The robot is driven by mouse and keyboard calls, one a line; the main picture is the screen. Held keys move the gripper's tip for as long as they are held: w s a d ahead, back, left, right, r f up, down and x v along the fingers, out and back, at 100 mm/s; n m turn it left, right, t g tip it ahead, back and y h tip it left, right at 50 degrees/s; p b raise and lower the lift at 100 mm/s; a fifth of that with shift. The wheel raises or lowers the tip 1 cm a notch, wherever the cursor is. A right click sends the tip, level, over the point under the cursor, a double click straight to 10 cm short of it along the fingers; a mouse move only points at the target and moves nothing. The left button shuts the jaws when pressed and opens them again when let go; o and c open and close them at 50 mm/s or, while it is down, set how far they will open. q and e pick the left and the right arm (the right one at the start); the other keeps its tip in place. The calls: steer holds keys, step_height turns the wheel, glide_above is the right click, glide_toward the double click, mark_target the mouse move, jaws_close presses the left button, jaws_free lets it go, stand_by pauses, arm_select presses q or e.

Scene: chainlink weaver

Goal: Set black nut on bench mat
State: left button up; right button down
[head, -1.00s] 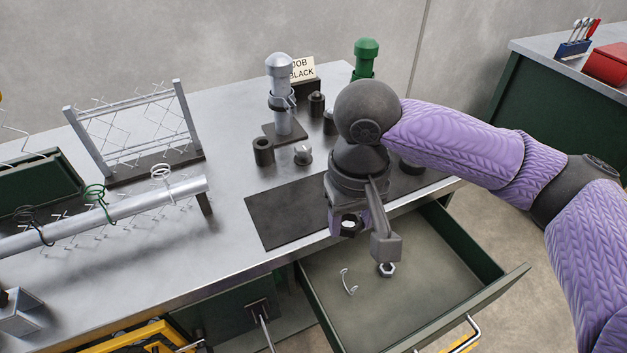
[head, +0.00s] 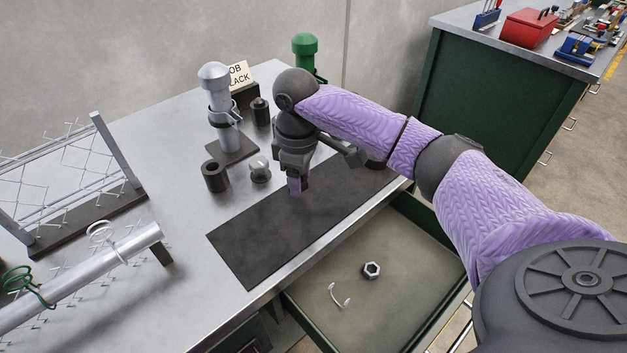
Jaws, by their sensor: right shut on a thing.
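The bench mat (head: 262,240) is a dark flat rectangle along the front edge of the grey bench. My right gripper (head: 297,190) points down over the far part of the mat and is shut. The black nut showed between its fingers a second ago; now the fingers hide it, and I cannot tell whether it touches the mat. My left gripper is not in view.
A silver nut (head: 371,270) and a pale hook (head: 338,296) lie in the open drawer (head: 408,263). A silver post (head: 217,110), a green post (head: 305,52) and dark cylinders (head: 215,176) stand behind the mat. The mat's near part is clear.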

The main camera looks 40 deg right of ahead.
mark_target(301, 210)
step_height(301, 210, down, 7)
steer(key=shift+f+b, duration=0.1)
steer(key=shift+b, duration=1.1)
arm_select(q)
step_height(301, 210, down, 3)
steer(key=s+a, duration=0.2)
arm_select(e)
steer(key=shift+r, duration=0.25)
steer(key=c, duration=0.6)
jaws_free()
steer(key=shift+f, duration=0.15)
steer(key=o, duration=0.4)
arm_select(q)
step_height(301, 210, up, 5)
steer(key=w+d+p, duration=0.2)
steer(key=p, duration=0.3)
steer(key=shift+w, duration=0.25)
arm_select(e)
step_height(301, 210, up, 12)
steer(key=shift+r, duration=0.2)
